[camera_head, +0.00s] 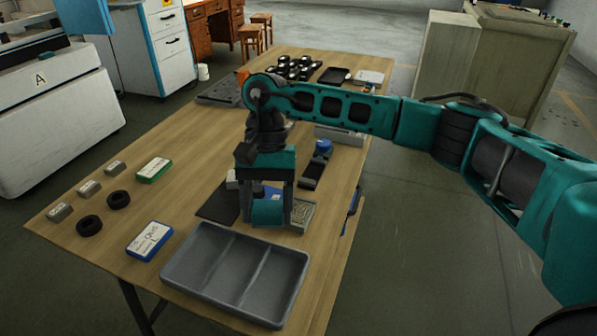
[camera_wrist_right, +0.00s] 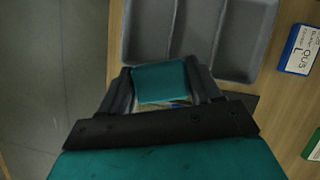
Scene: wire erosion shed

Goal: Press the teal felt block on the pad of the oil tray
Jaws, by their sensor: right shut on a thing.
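The teal felt block (camera_head: 268,212) is between the fingers of my right gripper (camera_head: 268,218), which points down over the middle of the wooden table. In the right wrist view the teal block (camera_wrist_right: 160,82) sits between the fingertips and hides what is behind it. A small pale tray with a speckled inside (camera_head: 303,217) is just right of the gripper, partly hidden by it. I cannot tell for certain whether this is the oil tray, or whether the block touches anything below. My left gripper is not in view.
A grey three-compartment tray (camera_head: 188,283) stands at the table's front; it also shows in the wrist view (camera_wrist_right: 190,35). A dark mat (camera_head: 215,203) lies left of the gripper. Blue-white (camera_head: 149,240) and green-white (camera_head: 154,170) boxes and two black rings lie farther left, with bare wood between.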

